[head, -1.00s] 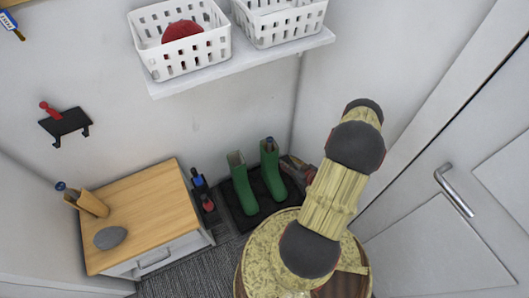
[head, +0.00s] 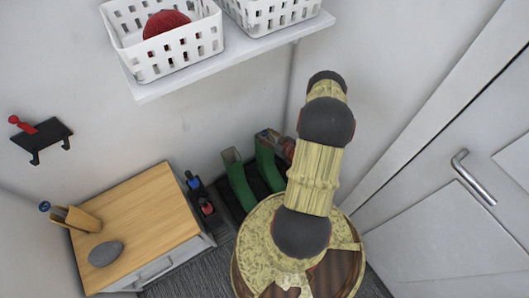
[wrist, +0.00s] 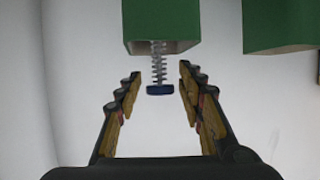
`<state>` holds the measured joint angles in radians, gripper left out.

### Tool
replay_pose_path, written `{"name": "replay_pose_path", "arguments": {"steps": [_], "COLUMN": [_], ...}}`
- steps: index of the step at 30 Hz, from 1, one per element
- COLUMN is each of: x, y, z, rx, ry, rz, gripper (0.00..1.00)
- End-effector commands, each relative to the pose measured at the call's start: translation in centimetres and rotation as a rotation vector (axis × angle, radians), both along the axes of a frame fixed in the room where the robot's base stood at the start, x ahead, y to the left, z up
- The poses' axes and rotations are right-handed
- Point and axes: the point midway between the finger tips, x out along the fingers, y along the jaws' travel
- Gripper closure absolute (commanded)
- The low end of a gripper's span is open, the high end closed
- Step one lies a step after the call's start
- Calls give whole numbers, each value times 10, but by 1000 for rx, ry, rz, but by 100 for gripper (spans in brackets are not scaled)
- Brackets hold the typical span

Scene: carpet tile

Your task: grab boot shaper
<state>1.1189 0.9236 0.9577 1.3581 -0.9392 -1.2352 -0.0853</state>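A pair of green boots stands on a dark tray, the left boot (head: 238,180) and the right boot (head: 264,165). My gripper (wrist: 158,84) is open, one finger on each side of the knob, with a clear gap on both sides. In the head view my arm hides much of the gripper by the right boot's top.
A wooden cabinet (head: 150,215) at left bears a grey stone (head: 105,253) and a wooden piece with a blue knob (head: 75,217). A shelf (head: 240,57) with white baskets overhangs the back wall; a door stands at right.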

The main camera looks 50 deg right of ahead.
Motion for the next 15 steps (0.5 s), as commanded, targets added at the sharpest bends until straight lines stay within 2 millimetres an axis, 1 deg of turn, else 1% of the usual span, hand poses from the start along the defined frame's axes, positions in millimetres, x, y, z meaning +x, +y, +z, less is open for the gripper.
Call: {"name": "replay_pose_path", "arguments": {"steps": [1, 4, 11, 15], "x": [6, 11, 12, 12], "y": [-1, -2, -2, -2], "z": [-4, -5, -4, -4], "rx": [-2, -1, 0, 0], "ry": [-1, 0, 0, 0], "rz": [2, 0, -1, -1], "gripper": [61, 61, 61, 69]}}
